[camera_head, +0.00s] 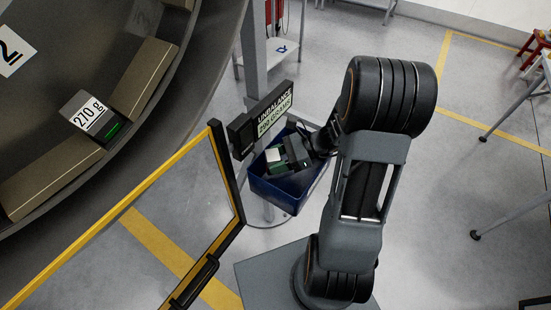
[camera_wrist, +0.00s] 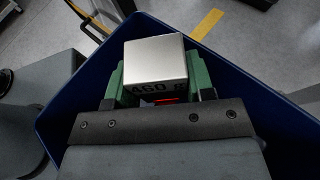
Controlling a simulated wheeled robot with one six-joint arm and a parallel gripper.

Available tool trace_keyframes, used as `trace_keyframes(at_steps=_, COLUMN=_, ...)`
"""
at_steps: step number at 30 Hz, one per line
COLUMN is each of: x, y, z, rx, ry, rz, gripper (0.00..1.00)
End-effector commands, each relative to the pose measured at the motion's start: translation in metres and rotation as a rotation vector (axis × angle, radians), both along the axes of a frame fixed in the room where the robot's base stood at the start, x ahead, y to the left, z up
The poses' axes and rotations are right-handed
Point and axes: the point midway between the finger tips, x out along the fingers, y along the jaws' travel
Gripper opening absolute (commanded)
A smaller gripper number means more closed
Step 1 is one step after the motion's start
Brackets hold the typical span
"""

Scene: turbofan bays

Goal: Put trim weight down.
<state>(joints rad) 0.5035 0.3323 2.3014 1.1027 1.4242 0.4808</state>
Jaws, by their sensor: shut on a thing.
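A silver block-shaped trim weight (camera_wrist: 155,58) with a dark front face marked "460" sits between the green-tipped fingers of my gripper (camera_wrist: 157,82) in the wrist view. My gripper is shut on it. In the head view the weight (camera_head: 273,155) and my gripper (camera_head: 278,163) are over the blue bin (camera_head: 285,193), near its upper left side. The bin's blue walls (camera_wrist: 245,95) surround the gripper in the wrist view. The bin floor is mostly hidden by the gripper, so I cannot tell whether the weight touches it.
A sign reading "UNBALANCE" (camera_head: 268,116) is mounted on a grey post (camera_head: 254,60) beside the bin. A dark weight marked "270 g" (camera_head: 90,117) sits inside the large round casing (camera_head: 195,85) at left. A yellow-edged clear panel (camera_head: 185,200) stands between casing and bin.

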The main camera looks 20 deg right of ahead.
Motion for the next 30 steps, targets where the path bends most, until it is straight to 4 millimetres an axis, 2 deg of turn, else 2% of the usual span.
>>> trace_keyframes(at_steps=4, x=0.0, y=0.0, z=-0.001, rx=0.001, ry=-0.001, rz=0.0, gripper=0.1)
trace_keyframes(at_steps=5, x=0.0, y=0.0, z=-0.001, rx=0.0, ry=0.0, rz=0.0, gripper=0.52)
trace_keyframes(at_steps=7, x=0.0, y=0.0, z=-0.001, rx=0.0, ry=0.0, rz=0.0, gripper=0.58)
trace_keyframes(at_steps=14, x=0.0, y=0.0, z=0.0, rx=0.0, ry=0.0, rz=0.0, gripper=0.59)
trace_keyframes(at_steps=19, x=0.0, y=0.0, z=0.016, rx=-0.001, ry=-0.003, rz=0.0, gripper=0.59)
trace_keyframes(at_steps=22, x=-0.002, y=-0.018, z=0.017, rx=0.0, ry=-0.003, rz=-0.005, gripper=0.59)
trace_keyframes(at_steps=30, x=-0.01, y=-0.069, z=0.035, rx=-0.001, ry=-0.003, rz=-0.005, gripper=0.59)
